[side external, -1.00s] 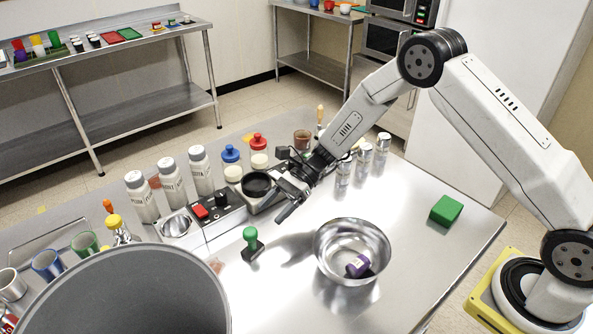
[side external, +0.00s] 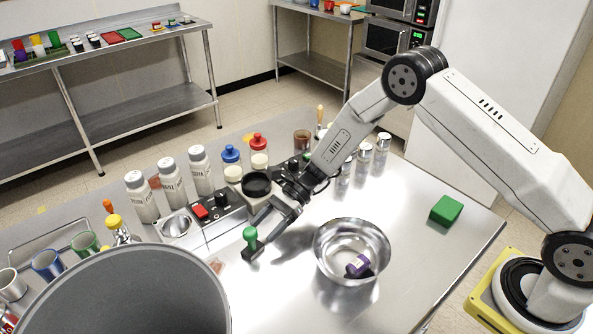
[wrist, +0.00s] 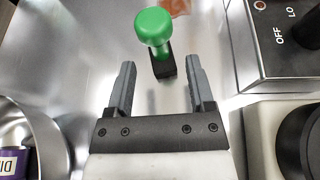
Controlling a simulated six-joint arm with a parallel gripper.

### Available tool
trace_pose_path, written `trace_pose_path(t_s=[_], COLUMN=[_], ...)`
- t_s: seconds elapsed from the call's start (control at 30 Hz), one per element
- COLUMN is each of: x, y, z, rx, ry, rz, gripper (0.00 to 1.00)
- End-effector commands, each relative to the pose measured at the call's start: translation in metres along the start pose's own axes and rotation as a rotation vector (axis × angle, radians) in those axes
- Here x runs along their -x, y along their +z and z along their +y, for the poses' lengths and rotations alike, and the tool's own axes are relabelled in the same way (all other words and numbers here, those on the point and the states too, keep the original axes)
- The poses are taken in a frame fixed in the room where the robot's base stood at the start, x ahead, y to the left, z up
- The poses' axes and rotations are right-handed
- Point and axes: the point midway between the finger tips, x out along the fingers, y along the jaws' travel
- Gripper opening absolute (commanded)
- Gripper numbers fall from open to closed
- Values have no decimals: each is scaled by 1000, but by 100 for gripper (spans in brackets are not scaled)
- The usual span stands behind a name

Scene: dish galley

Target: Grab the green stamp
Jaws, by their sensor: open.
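The green stamp (side external: 250,236) stands upright on the steel table, with a round green handle and a dark base. In the wrist view the stamp (wrist: 154,28) is ahead of my gripper, roughly in line with the gap between the fingers. My gripper (wrist: 160,78) is open and empty, its two dark fingers apart. In the side view my gripper (side external: 267,224) is low over the table, its fingertips close beside the stamp. I cannot tell in that view whether a finger touches it.
A steel bowl (side external: 330,235) holding a purple item (side external: 358,265) stands to the right of the stamp. A control box with a red button (side external: 200,211) is behind left. A large grey pot (side external: 130,295) fills the front left. A green block (side external: 446,210) sits at right.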

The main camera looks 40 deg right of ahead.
Motion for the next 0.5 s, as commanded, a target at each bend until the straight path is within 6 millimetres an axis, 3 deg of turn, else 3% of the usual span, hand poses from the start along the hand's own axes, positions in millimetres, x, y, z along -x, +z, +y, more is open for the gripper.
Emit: trace_pose_path(t_s=[0.5], x=[-47], y=[0], z=[1], rx=[0], ry=[1], rz=[1], gripper=[69])
